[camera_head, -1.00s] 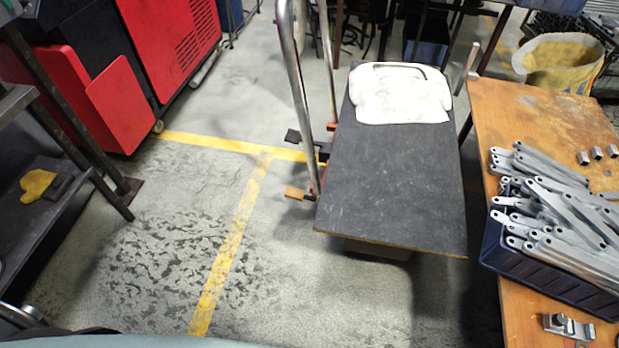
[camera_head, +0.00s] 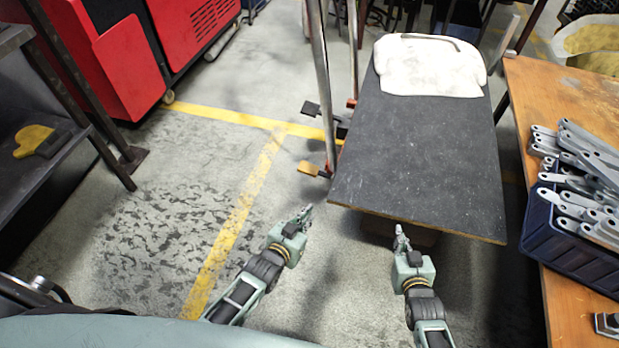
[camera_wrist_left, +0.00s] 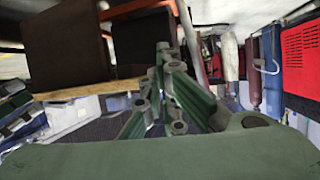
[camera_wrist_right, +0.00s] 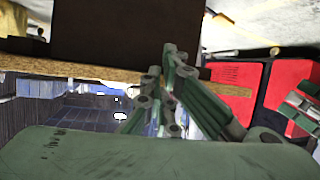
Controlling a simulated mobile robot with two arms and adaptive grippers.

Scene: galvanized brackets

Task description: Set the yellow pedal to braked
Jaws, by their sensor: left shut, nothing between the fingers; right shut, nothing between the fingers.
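The yellow pedal (camera_head: 308,168) sticks out to the left at the foot of the upright metal handle tube (camera_head: 326,90) of a flat cart, low over the floor. A black pedal (camera_head: 311,108) sits farther back on the same side. My left gripper (camera_head: 304,213) is shut and empty, in front of the yellow pedal and apart from it. Its fingers also show in the left wrist view (camera_wrist_left: 163,50). My right gripper (camera_head: 399,231) is shut and empty, near the front edge of the cart's deck. Its fingers show in the right wrist view (camera_wrist_right: 170,52).
The cart's dark deck (camera_head: 420,150) carries a white sack (camera_head: 430,66). A wooden table (camera_head: 535,90) with a blue crate (camera_head: 560,238) of metal brackets stands right. A dark shelf (camera_head: 30,160) and red machine (camera_head: 125,70) stand left. The floor between is clear.

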